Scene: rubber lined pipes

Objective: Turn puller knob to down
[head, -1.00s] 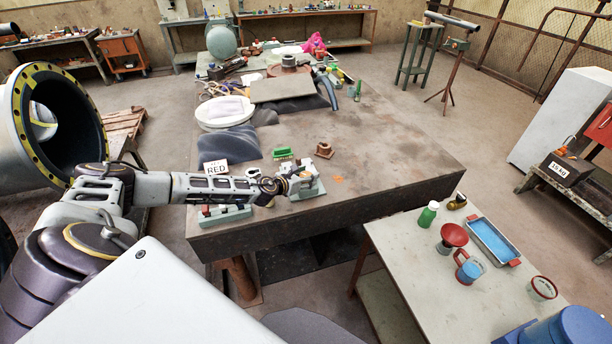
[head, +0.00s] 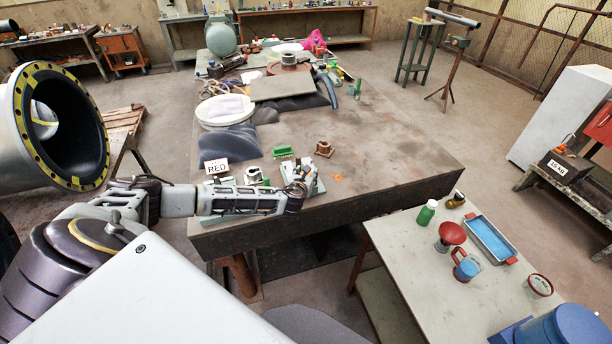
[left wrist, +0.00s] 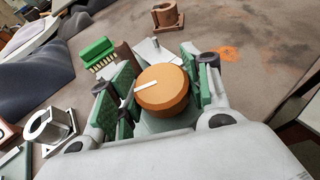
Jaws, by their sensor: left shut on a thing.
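The puller knob, a round orange-brown knob (left wrist: 168,95) with a white pointer bar, sits between the green-padded fingers of my left gripper (left wrist: 160,82) in the left wrist view. The gripper is shut on the knob's sides. The pointer bar runs toward the left in that view. In the head view my left gripper (head: 303,184) is at a pale grey device (head: 319,186) near the front edge of the workbench, and it hides the knob there. My right gripper is not in view.
A green connector block (head: 282,151) and a brown fitting (head: 324,148) stand just behind on the workbench (head: 390,150). A RED sign (head: 217,167) stands to the left. The bench's right part is clear. A lower table (head: 405,260) stands at front right.

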